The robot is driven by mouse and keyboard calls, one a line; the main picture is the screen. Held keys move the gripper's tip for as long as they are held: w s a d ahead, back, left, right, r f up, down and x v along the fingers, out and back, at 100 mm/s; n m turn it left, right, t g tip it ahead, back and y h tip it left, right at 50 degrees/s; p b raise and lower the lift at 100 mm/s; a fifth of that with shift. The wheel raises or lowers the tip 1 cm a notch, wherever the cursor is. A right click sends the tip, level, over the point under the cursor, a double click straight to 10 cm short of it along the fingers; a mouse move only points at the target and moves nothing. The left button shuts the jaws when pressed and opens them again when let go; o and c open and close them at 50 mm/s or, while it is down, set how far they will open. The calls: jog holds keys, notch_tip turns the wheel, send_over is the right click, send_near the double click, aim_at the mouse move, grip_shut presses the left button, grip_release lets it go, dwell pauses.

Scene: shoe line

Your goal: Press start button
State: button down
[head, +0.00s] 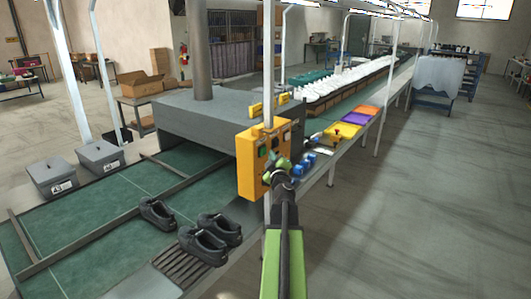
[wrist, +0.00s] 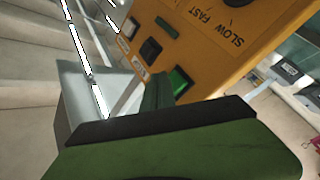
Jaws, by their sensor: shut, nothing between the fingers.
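The yellow-orange control box (head: 247,165) is mounted on a post beside the conveyor. In the wrist view its panel (wrist: 215,55) shows a lit green button (wrist: 179,81), a black button (wrist: 151,49), a dial and the words SLOW and FAST. The small labels by the buttons are not readable. My gripper (head: 276,164) is at the panel's lower right part in the head view. In the wrist view my gripper's narrow green tip (wrist: 157,92) is just left of the green button. The gripper is shut and empty. I cannot tell whether the tip touches the panel.
A grey tunnel housing (head: 185,122) is behind the box. Coloured trays (head: 357,117) and small blue items lie right of it. The floor (head: 430,220) at the right is clear.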

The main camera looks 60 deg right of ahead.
jog(key=shift+w, duration=0.1)
dwell(0.4)
jog(key=shift+w, duration=0.35)
